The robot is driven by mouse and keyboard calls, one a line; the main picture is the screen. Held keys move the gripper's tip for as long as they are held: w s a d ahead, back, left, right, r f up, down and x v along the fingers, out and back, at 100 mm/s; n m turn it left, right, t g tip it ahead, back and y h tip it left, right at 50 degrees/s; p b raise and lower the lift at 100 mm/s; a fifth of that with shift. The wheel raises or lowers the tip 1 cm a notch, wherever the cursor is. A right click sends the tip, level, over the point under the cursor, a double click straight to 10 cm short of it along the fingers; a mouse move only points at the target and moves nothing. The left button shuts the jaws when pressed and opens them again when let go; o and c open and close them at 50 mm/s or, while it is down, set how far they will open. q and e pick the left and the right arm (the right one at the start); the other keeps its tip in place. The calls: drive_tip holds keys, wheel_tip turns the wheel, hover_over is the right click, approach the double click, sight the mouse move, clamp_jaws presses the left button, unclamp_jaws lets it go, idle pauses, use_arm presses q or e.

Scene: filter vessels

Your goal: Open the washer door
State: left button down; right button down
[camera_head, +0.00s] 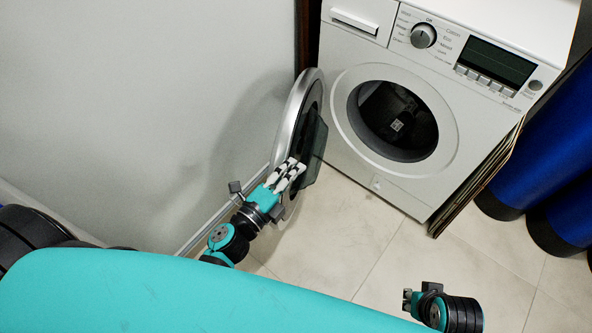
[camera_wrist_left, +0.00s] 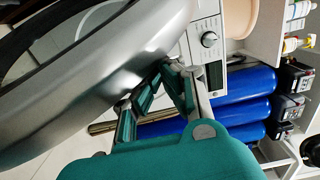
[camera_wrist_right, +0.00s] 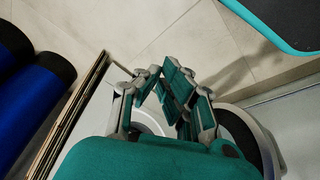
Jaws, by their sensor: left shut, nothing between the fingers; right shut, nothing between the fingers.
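The washer (camera_head: 400,190) stands against the wall, its round drum opening (camera_head: 393,115) uncovered. The washer door (camera_head: 281,130), a silver ring with a dark glass bulge, is swung wide out to the left, close to the wall. My left gripper (camera_head: 292,172) is shut and empty, in front of the door's lower inner side beside the glass; I cannot tell whether it touches. In the left wrist view the door's silver rim (camera_wrist_left: 110,80) fills the upper left beside the fingers (camera_wrist_left: 158,84). My right gripper (camera_head: 410,298) is shut and empty, low in front of the washer; its fingers show in the right wrist view (camera_wrist_right: 160,88).
A grey wall (camera_head: 140,100) lies left of the door. Blue cylinders (camera_head: 550,140) stand right of the washer, with thin dark-edged panels (camera_head: 470,185) between. A shelf with bottles (camera_wrist_left: 298,25) shows in the left wrist view. The tiled floor (camera_head: 350,240) before the washer is clear.

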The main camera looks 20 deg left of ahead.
sight(276, 160)
drive_tip(key=shift+r, duration=0.1)
